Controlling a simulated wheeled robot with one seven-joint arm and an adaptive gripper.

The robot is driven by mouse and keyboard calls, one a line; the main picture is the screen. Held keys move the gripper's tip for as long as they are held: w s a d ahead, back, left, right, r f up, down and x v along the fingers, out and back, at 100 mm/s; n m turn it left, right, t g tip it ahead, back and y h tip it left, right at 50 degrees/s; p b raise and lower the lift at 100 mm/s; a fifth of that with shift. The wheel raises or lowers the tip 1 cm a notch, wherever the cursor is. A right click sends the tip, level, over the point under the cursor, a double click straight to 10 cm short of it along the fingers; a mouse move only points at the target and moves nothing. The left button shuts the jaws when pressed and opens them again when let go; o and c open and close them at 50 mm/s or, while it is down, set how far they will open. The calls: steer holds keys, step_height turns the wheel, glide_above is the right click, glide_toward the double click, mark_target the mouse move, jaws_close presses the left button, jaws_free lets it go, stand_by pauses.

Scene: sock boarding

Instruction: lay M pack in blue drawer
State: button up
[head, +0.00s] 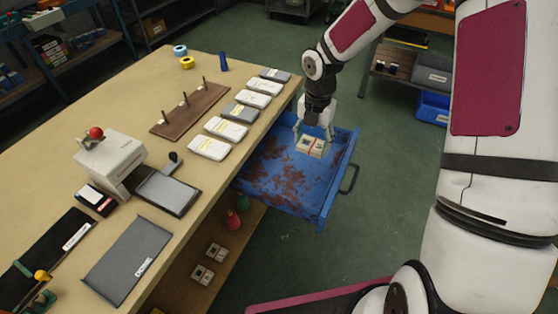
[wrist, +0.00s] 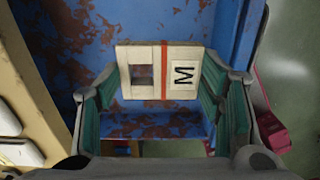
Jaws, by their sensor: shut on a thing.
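The M pack (wrist: 186,77) is a pale flat pack with a red band, a dark window and a black letter M. My gripper (wrist: 163,100) is shut on it, with a green-lined finger at each side. In the head view, my gripper (head: 314,130) holds the pack (head: 311,147) at the open blue drawer (head: 270,165). The drawer is worn, with rusty patches on its floor. The pack is over the drawer's right part, near the front wall with the handle. I cannot tell whether the pack touches the drawer floor.
The wooden table (head: 150,235) stands left of the drawer, with a row of white and grey packs (head: 225,128) along its edge. Below, a shelf holds small packs (head: 202,275) and red and green items. The rest of the drawer floor is clear.

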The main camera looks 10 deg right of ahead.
mark_target(308, 170)
step_height(308, 170, down, 10)
steer(key=shift+b, duration=0.7)
steer(key=shift+f, duration=0.15)
steer(key=o, duration=1.1)
